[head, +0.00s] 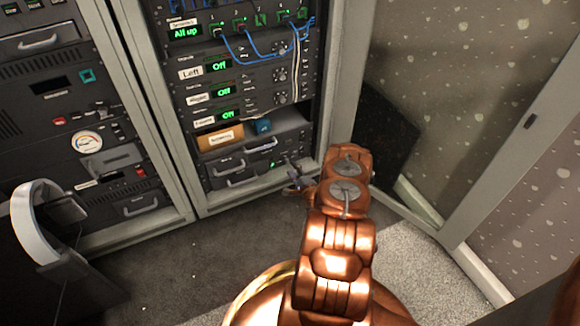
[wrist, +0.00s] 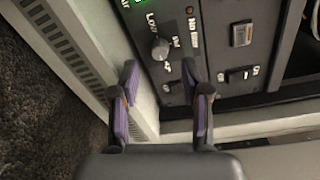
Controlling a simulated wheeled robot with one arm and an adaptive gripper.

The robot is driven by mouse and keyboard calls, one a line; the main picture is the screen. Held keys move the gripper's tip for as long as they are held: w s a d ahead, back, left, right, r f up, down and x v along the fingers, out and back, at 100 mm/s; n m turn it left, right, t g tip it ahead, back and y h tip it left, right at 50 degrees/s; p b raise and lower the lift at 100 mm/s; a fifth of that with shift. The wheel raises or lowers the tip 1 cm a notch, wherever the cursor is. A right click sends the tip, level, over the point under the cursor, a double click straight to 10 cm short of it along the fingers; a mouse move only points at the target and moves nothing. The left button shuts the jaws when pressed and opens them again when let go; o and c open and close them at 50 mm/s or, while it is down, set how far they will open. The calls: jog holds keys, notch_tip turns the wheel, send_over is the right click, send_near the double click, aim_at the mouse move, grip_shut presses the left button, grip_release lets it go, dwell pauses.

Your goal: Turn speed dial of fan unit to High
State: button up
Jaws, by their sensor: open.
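The fan unit's speed dial (wrist: 160,48) is a small grey round knob on a dark panel in the wrist view. The word Low is printed beside it; the other markings are too blurred to read surely, and where its pointer sits I cannot tell. My gripper (wrist: 162,74) is open, its two purple-padded fingers spread on either side, just short of the dial and apart from it. In the head view my gripper (head: 298,180) is at the lowest unit (head: 235,172) of the rack, partly hidden by my arm.
The rack's light frame (wrist: 145,95) runs close by my left finger. The carpet between is clear.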

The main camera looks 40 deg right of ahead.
jog(key=v, duration=0.8)
jog(key=shift+a, duration=0.1)
dwell(0.3)
